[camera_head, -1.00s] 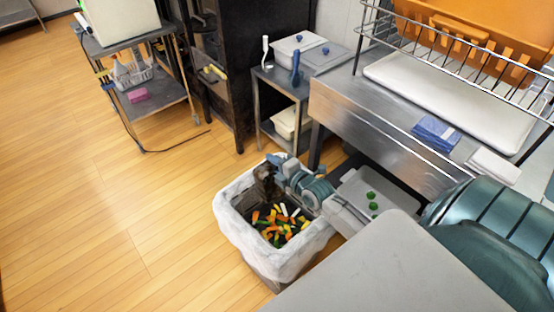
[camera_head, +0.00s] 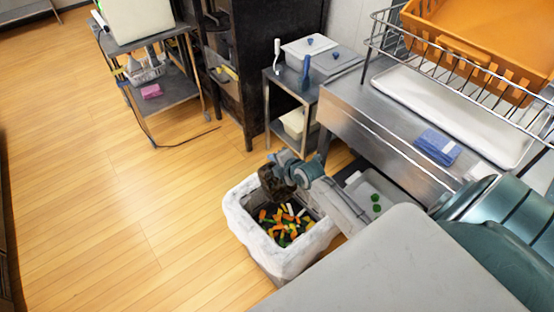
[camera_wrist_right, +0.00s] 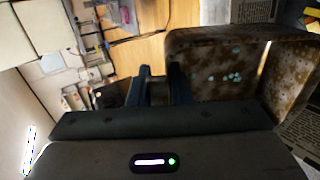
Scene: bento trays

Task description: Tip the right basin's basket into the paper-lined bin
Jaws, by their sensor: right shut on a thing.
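The bin (camera_head: 280,262) with a white liner stands on the floor below the middle of the head view. Orange, green, yellow and white pieces (camera_head: 286,225) lie in it. My right gripper (camera_head: 291,176) is shut on a small dark brown basket (camera_head: 274,186), which is held tilted over the bin's back-left part. In the right wrist view the basket (camera_wrist_right: 215,88) is mottled brown, with a few pale specks inside; the gripper fingers (camera_wrist_right: 162,84) are at its left edge. Printed paper shows beside it. The grey basin (camera_head: 352,178) with green pieces is partly hidden by my arm. My left gripper is not in view.
A steel counter (camera_head: 375,128) with a wire rack, an orange crate (camera_head: 470,40) and a blue cloth (camera_head: 437,147) is at right. A small steel table (camera_head: 290,88) stands behind the bin. The wooden floor at left is clear.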

